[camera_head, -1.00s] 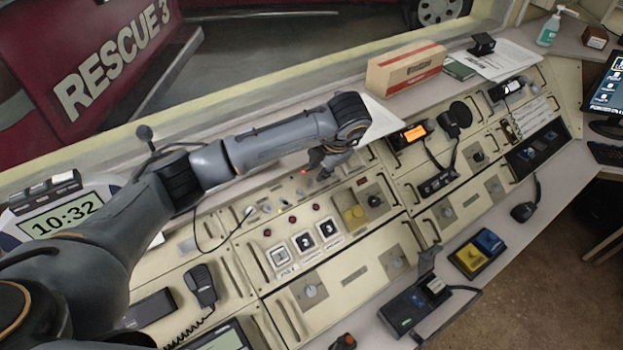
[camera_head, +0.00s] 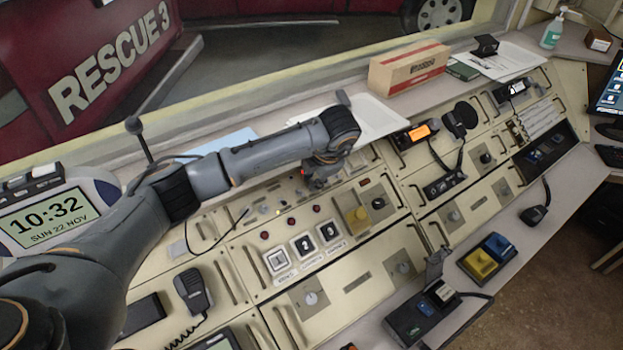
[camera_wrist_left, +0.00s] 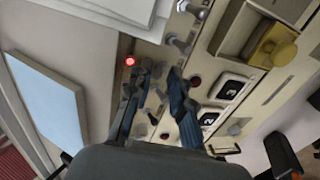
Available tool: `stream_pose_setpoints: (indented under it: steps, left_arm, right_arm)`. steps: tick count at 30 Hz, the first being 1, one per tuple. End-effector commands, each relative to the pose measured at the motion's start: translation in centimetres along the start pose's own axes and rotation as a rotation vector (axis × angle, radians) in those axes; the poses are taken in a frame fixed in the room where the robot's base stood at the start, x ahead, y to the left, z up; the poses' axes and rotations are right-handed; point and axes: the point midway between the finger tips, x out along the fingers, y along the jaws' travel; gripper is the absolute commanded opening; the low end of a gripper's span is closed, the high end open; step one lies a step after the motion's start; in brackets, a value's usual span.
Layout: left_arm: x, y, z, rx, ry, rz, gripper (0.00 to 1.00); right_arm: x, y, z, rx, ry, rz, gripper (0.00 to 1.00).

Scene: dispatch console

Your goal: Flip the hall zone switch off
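My left gripper (camera_head: 316,184) is over the upper part of the middle console panel (camera_head: 352,250), pointing down at the row of small toggle switches. In the left wrist view, the left gripper (camera_wrist_left: 160,72) has its two dark fingers apart, with small metal toggles (camera_wrist_left: 153,96) showing between and beside them. A lit red lamp (camera_wrist_left: 130,61) is beside the left finger; it also shows in the head view (camera_head: 302,171). Labels are too small to read, so I cannot tell which toggle is the hall zone switch. Contact with a toggle cannot be told. My right gripper is not in view.
Numbered square buttons (camera_head: 304,245) and a yellow knob block (camera_head: 357,217) are close to the gripper. A radio with an orange display (camera_head: 419,132) is to the right. A cardboard box (camera_head: 408,68) stands on the ledge behind. A clock (camera_head: 48,216) is at left.

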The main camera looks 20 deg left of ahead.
Motion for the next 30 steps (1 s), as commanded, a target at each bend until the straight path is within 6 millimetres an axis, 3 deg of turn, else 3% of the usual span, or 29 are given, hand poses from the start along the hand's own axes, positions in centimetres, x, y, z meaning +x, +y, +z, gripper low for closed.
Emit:
stream_pose_setpoints:
  steps: [20, 30]
  left_arm:
    - [0.4, -1.7, 0.0, 0.001, 0.0, -0.002, 0.21]
    - [0.2, -1.5, 0.0, 0.0, 0.0, 0.0, 0.21]
  right_arm:
    - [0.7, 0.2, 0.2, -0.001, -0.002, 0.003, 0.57]
    - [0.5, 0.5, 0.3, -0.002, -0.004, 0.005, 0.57]
